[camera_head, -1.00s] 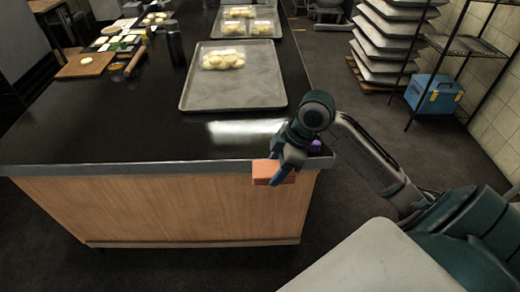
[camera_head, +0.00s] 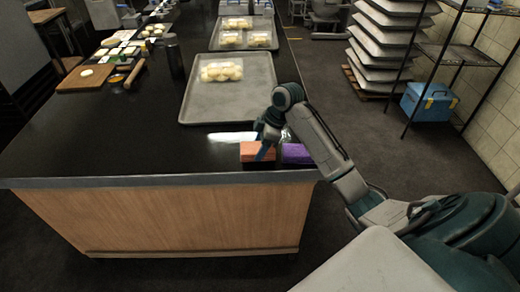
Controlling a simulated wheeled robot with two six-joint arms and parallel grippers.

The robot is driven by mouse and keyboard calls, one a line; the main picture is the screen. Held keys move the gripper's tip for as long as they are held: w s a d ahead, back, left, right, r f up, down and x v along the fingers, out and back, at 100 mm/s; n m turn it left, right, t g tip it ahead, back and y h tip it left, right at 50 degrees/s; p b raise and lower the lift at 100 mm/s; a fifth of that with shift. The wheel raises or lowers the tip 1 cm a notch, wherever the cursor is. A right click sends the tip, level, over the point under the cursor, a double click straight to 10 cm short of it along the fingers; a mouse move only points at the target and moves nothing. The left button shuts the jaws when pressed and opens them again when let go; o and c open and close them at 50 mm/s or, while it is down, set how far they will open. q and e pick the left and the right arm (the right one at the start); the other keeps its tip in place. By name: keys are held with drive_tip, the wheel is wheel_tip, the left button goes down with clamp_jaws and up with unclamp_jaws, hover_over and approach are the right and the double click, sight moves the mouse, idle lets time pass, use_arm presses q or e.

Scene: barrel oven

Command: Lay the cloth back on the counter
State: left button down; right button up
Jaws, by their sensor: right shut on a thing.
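A folded orange cloth (camera_head: 250,152) is at the near right of the black counter (camera_head: 120,145), just behind its front edge. My right gripper (camera_head: 265,149) is shut on the cloth, with a finger across its front face. I cannot tell whether the cloth touches the counter top or hangs slightly above it. My left gripper is not in view.
A purple folded item (camera_head: 297,154) lies on the counter just right of the orange cloth. A grey tray of dough (camera_head: 228,105) lies behind. A dark bottle (camera_head: 174,58), rolling pin (camera_head: 135,74) and cutting board (camera_head: 86,78) stand farther left. The near left counter is clear.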

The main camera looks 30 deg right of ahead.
drive_tip(key=shift+f, duration=1.1)
drive_tip(key=o, duration=0.9)
drive_tip(key=b+v, duration=0.1)
drive_tip(key=v, duration=1)
drive_tip(key=shift+s+d+r+b, duration=0.2)
drive_tip(key=shift+r+b, duration=0.1)
drive_tip(key=shift+r, duration=0.2)
